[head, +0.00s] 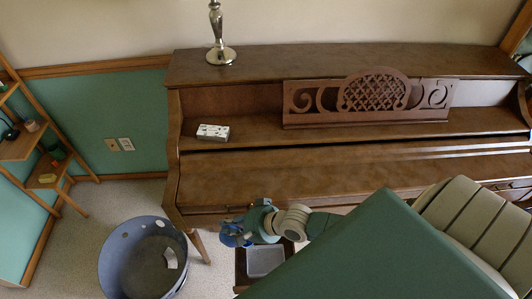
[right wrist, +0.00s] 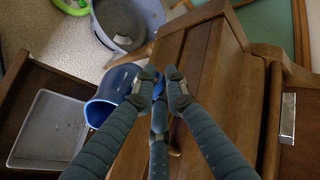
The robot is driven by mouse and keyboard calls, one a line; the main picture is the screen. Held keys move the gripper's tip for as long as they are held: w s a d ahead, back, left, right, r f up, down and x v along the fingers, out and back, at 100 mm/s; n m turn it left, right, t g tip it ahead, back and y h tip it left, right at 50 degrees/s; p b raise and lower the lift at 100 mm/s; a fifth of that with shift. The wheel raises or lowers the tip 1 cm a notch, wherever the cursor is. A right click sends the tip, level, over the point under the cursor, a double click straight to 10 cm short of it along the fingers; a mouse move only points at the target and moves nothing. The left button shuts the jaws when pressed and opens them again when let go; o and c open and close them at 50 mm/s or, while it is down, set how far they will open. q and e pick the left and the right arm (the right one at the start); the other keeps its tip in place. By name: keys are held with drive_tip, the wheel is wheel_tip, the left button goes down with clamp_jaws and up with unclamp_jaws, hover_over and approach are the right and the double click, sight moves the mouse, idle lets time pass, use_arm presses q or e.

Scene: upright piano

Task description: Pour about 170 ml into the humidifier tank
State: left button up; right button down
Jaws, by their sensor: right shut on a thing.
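My right gripper (head: 246,232) is low in front of the piano. In the right wrist view its fingers (right wrist: 164,88) are closed on the handle side of a blue jug (right wrist: 108,92). The jug also shows in the head view (head: 230,238), partly covered by the gripper. In the right wrist view the jug's mouth faces the lower left, toward a grey open tank (right wrist: 50,130); its exact tilt and any water in it cannot be told. The tank shows in the head view (head: 265,262) just right of and below the gripper, in a dark wooden surround. My left gripper is not in view.
The upright piano (head: 300,165) fills the middle, with a white box (head: 213,132) and a metal candlestick (head: 220,50) on it. A grey-blue bin (head: 118,262) stands on the floor at left. A wooden shelf (head: 20,147) leans by the left wall.

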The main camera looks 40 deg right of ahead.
sight(223, 227)
drive_tip(key=shift+w+a+r+g+h, duration=0.1)
drive_tip(key=shift+w+a+g+h, duration=0.15)
drive_tip(key=shift+w+g+h, duration=0.1)
drive_tip(key=shift+w+a+f+g+h, duration=0.15)
drive_tip(key=shift+w+f+g+h, duration=0.1)
drive_tip(key=shift+f+g, duration=0.15)
drive_tip(key=shift+w+a+f+g+h, duration=0.1)
drive_tip(key=shift+f+g+h, duration=0.15)
drive_tip(key=shift+f, duration=0.2)
drive_tip(key=shift+a+p, duration=0.1)
drive_tip(key=shift+p, duration=0.45)
drive_tip(key=shift+w+f+g, duration=0.1)
drive_tip(key=shift+f+g, duration=0.1)
drive_tip(key=shift+g, duration=0.2)
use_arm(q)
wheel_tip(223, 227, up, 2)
use_arm(e)
drive_tip(key=shift+a+f, duration=0.1)
drive_tip(key=shift+f, duration=0.1)
use_arm(q)
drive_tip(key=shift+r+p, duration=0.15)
drive_tip(key=shift+p, duration=0.15)
